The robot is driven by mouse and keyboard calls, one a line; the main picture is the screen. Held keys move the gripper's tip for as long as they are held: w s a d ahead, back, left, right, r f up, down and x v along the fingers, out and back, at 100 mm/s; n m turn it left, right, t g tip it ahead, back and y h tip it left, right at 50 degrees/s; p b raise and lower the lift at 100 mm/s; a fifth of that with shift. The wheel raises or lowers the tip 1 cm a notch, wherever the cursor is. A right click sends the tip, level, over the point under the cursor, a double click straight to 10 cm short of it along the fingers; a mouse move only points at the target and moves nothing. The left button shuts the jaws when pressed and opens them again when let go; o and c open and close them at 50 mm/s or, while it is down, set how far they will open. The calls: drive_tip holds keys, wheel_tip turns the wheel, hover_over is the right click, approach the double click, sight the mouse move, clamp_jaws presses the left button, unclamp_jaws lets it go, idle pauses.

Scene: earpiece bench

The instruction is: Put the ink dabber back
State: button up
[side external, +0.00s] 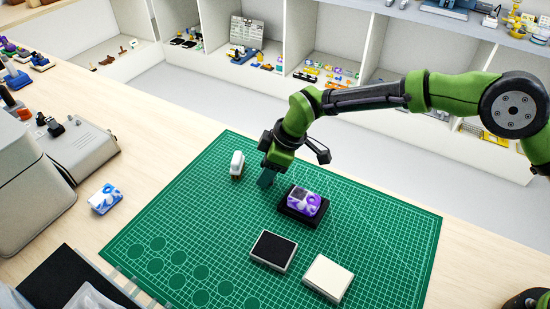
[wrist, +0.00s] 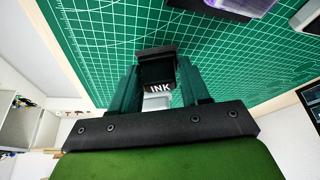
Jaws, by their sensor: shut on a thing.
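My gripper (side external: 266,181) is over the green mat, left of the purple piece, pointing down. In the wrist view its two teal fingers (wrist: 154,88) are shut on the ink dabber (wrist: 158,72), a dark block marked "INK" with a pale part below the lettering. The dabber is hidden behind the fingers in the side view, and I cannot tell whether it touches the mat. A black-topped pad (side external: 272,251) in a grey frame and a cream-topped pad (side external: 327,278) lie side by side near the front of the mat.
A purple-and-white piece (side external: 304,201) sits on a black stand (side external: 292,215) right of my gripper. A small white upright object (side external: 237,164) stands close to its left. A blue-and-white piece (side external: 105,198) lies off the mat. The mat's left part (side external: 190,235) is clear.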

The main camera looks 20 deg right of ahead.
drive_tip(key=shift+f, duration=0.4)
drive_tip(key=shift+f, duration=0.15)
drive_tip(key=o, duration=0.9)
drive_tip(key=shift+o, duration=0.2)
